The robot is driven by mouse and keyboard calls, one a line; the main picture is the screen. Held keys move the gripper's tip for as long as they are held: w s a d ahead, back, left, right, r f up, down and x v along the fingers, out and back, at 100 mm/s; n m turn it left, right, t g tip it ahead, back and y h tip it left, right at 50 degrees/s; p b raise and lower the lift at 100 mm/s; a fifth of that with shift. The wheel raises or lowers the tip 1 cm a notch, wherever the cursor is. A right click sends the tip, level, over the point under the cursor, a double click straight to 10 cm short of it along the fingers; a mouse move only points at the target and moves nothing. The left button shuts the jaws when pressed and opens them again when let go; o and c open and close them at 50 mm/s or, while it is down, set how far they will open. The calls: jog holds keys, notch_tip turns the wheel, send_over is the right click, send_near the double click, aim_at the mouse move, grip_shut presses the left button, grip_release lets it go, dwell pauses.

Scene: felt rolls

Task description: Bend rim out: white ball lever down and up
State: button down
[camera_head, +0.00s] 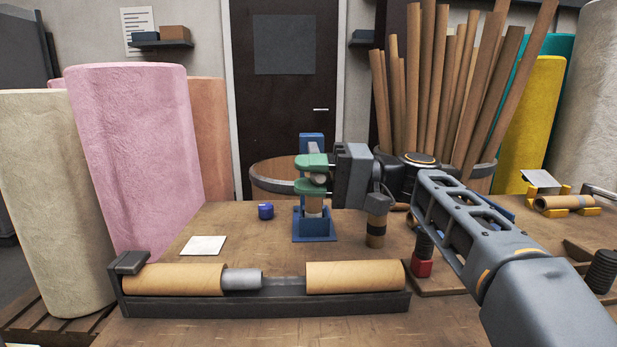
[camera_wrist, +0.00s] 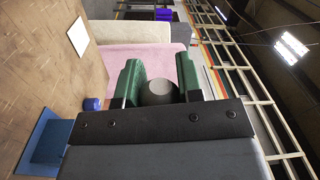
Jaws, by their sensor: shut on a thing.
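A blue press (camera_head: 314,238) stands upright on the bench, with a short cardboard tube (camera_head: 314,205) upright in its lower part. My gripper (camera_head: 312,174) is at the upper part of the press, its green fingers one above the other. They are shut on the pale ball (camera_head: 319,179) of the lever. In the wrist view, the ball (camera_wrist: 159,92) looks grey in shade between the green fingers (camera_wrist: 157,88). The lever's arm is mostly hidden behind my fingers, and I cannot tell its angle. The tube's upper rim is also hidden.
A dark rack (camera_head: 260,308) with cardboard tubes lies along the front. A blue cup-like piece (camera_head: 265,211) and a white sheet (camera_head: 204,245) are left of the press. A dark-topped tube (camera_head: 376,222) stands close on its right.

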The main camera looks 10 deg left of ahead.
jog(key=shift+f, duration=0.3)
jog(key=c, duration=0.8)
grip_release()
jog(key=shift+r, duration=0.1)
jog(key=shift+d, duration=0.1)
jog(key=shift+w+d, duration=0.15)
jog(key=shift+d, duration=0.15)
jog(key=p+v, duration=0.3)
jog(key=v, duration=1)
jog(key=shift+p, duration=0.4)
